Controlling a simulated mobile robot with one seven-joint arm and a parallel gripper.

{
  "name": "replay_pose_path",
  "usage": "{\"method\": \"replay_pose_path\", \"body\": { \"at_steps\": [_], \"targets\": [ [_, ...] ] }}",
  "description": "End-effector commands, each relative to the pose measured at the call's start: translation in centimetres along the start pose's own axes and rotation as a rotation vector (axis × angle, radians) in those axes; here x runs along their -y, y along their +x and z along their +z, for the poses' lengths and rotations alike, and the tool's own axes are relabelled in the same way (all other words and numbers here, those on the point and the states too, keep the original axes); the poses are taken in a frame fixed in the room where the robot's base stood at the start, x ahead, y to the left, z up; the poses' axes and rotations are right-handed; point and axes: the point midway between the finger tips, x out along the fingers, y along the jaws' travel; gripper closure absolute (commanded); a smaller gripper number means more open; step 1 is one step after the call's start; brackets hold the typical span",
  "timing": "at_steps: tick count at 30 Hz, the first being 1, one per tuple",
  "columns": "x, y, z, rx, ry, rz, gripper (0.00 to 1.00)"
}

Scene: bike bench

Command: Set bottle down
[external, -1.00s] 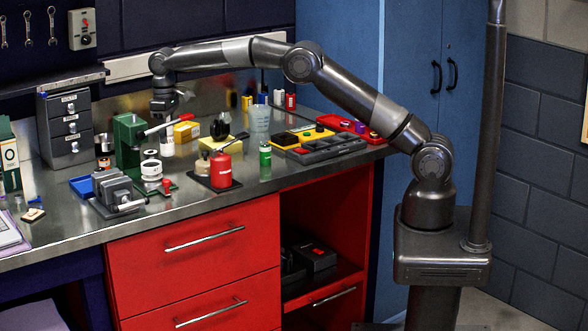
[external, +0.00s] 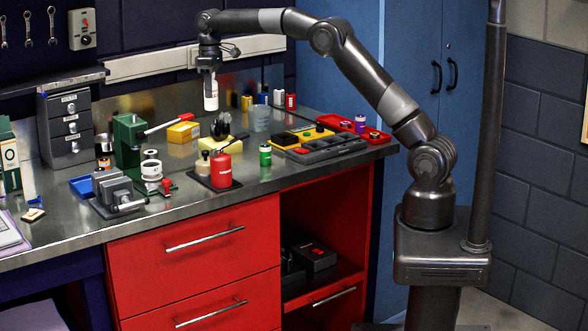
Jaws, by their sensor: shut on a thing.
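A white bottle (external: 211,96) with a dark top hangs upright in my gripper (external: 208,73), which points straight down and is shut on its upper part. The bottle is in the air above the back of the metal workbench (external: 262,199), apart from the surface. Behind it is the back panel of the bench. The bottle's far side and the exact finger contact are hidden or too small to tell.
Below the bottle stand a dark round item (external: 219,128), a yellow sponge-like block (external: 220,144) and a red can (external: 221,169). A yellow box (external: 183,131) and green press (external: 130,140) are left. A clear cup (external: 260,118) and grey tray (external: 327,149) are right.

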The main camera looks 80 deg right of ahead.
Motion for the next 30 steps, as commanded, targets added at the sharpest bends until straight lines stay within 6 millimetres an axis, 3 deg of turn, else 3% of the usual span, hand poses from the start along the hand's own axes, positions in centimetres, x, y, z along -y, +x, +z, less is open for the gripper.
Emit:
{"method": "replay_pose_path", "body": {
  "at_steps": [1, 6, 10, 15, 20, 30],
  "targets": [
    [-3.0, 0.0, 0.8, 0.0, 0.005, 0.001, 0.87],
    [-10.9, -0.1, 3.9, 0.0, -0.018, 0.0, 0.87],
    [-15.5, -0.1, 6.1, -0.001, -0.034, 0.0, 0.87],
    [-18.7, -0.2, 8.0, -0.001, -0.048, 0.0, 0.87],
    [-18.7, 0.7, 7.3, 0.001, -0.057, -0.002, 0.87],
    [-14.4, 5.3, 1.0, 0.001, -0.058, -0.001, 0.87]
  ]
}}
